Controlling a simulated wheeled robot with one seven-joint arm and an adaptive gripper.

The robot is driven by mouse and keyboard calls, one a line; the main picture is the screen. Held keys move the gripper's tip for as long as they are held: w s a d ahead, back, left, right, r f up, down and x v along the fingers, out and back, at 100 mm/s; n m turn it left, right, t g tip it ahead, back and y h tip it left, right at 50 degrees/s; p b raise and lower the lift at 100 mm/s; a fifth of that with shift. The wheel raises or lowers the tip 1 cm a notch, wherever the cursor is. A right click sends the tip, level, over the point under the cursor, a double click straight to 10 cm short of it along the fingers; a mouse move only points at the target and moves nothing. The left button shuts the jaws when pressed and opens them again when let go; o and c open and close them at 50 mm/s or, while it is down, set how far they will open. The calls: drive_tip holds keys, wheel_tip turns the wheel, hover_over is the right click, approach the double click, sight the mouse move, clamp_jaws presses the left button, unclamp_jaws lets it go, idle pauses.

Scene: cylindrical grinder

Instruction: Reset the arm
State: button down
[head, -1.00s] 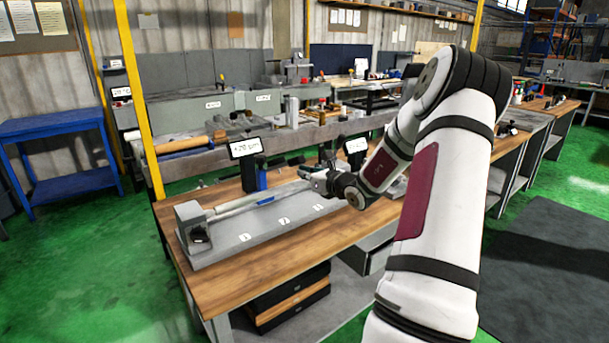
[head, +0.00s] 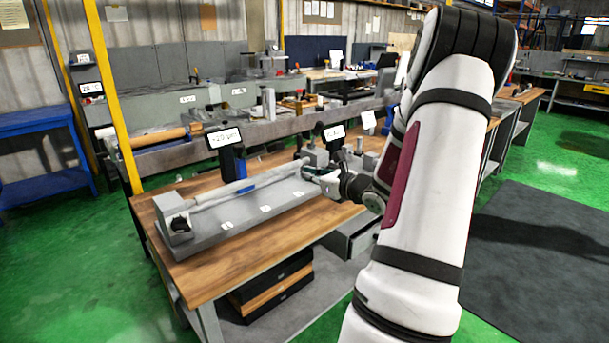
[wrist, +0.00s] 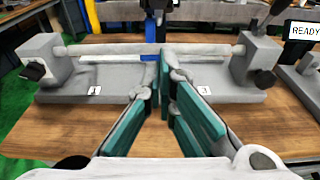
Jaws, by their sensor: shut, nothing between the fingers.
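My arm (head: 432,190) rises from the bottom of the head view and bends down toward the workbench. My gripper (head: 318,176) is over the bench fixture, partly hidden by my own wrist. In the wrist view my gripper (wrist: 165,52) shows green-padded fingers that converge toward their tips, shut and with nothing held. Beyond the fingertips is the grey fixture (wrist: 62,88), with a pale cylindrical bar (wrist: 105,48) lying across between its two end blocks. The fingers hide the middle of the bar, and I cannot tell whether they touch it.
The wooden workbench (head: 265,238) carries the fixture and small display screens (head: 223,138). A screen reading READY (wrist: 304,30) stands at the right in the wrist view. A yellow post (head: 108,95) and a blue table (head: 40,150) are at the left.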

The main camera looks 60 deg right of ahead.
drive_tip(key=shift+a, duration=0.1)
idle(0.5)
drive_tip(key=w+a+r+n+g+y, duration=0.1)
drive_tip(key=w+a+r+n+y, duration=0.15)
drive_tip(key=a, duration=0.35)
drive_tip(key=w+a+r+n+y, duration=0.1)
drive_tip(key=w+a+n+y, duration=0.1)
drive_tip(key=a+n, duration=0.35)
drive_tip(key=w+a+r+n+g+y, duration=0.1)
drive_tip(key=w+a+r+n+y, duration=0.15)
drive_tip(key=a, duration=0.55)
drive_tip(key=s+a+r+n+g+y, duration=0.1)
drive_tip(key=s+a+n+g+y, duration=0.2)
drive_tip(key=a, duration=0.5)
drive_tip(key=s+a+r+n+g, duration=0.1)
drive_tip(key=a+n+g, duration=0.1)
drive_tip(key=a+n, duration=0.5)
drive_tip(key=s+a+n+g+h+p, duration=0.15)
drive_tip(key=s+a+n+g, duration=0.35)
drive_tip(key=s+a+n, duration=0.55)
drive_tip(key=s+r+n+h, duration=0.2)
drive_tip(key=s+n+h, duration=0.3)
drive_tip(key=s, duration=0.6)
drive_tip(key=shift+n+t, duration=0.3)
drive_tip(key=shift+n, duration=1.1)
drive_tip(key=shift+a+r, duration=0.1)
